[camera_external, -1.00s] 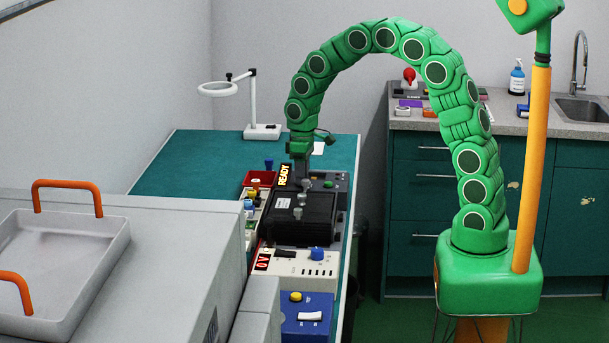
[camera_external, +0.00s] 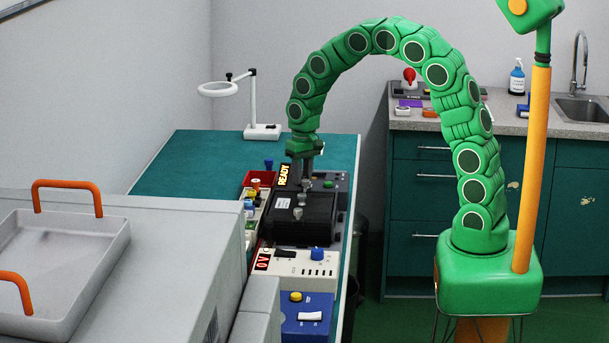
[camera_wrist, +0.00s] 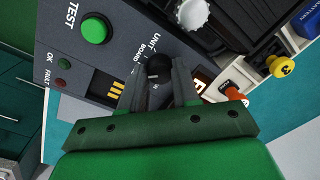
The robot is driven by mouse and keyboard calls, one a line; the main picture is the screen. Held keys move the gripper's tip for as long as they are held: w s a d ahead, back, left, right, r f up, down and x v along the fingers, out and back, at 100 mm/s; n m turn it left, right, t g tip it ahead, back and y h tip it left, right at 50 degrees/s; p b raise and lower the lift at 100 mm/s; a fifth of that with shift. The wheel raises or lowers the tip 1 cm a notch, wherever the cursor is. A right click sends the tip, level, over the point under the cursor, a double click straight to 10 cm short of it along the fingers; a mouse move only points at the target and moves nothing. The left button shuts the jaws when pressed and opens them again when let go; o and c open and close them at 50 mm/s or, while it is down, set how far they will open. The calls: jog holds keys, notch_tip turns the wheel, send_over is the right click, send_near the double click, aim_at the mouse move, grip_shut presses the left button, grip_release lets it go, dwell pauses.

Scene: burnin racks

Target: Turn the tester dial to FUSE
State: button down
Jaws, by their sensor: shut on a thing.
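The tester (camera_external: 340,188) is a dark grey box with a lit READY sign (camera_external: 283,174) and a green TEST button (camera_wrist: 94,30). Its black dial (camera_wrist: 158,70) shows in the wrist view between the fingers of my gripper (camera_wrist: 157,78), which is shut on it. The labels UNIT and BOARD are readable beside the dial. I cannot read a FUSE label or tell clearly where the dial points; the fingers hide part of the panel. In the external view my gripper (camera_external: 304,172) points straight down at the tester's panel.
A black finned unit (camera_external: 305,215) stands in front of the tester. Nearer are a white instrument (camera_external: 298,265) with a blue knob and a blue box (camera_external: 305,325). A ring-shaped magnifier lamp (camera_external: 218,89) stands behind. The green bench top (camera_external: 200,165) is clear at left.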

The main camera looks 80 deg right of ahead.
aim_at(303, 177)
jog(key=shift+r, duration=0.1)
dwell(0.3)
jog(key=c, duration=0.8)
grip_release()
notch_tip(303, 177, up, 8)
jog(key=shift+s+d+f, duration=0.1)
jog(key=shift+f, duration=0.05)
jog(key=s+a+r+n, duration=0.1)
jog(key=s+a+n, duration=0.2)
jog(key=s+a, duration=0.4)
jog(key=s+a+r+n+g, duration=0.1)
jog(key=s+a, duration=0.6)
jog(key=s, duration=0.8)
jog(key=s+a+r+n+g, duration=0.1)
jog(key=s+a+n, duration=0.4)
jog(key=s, duration=0.7)
jog(key=shift+s+a+r, duration=0.1)
jog(key=shift+a+r, duration=0.35)
jog(key=shift+a, duration=0.2)
jog(key=shift+a+r, duration=0.4)
jog(key=shift+a, duration=0.25)
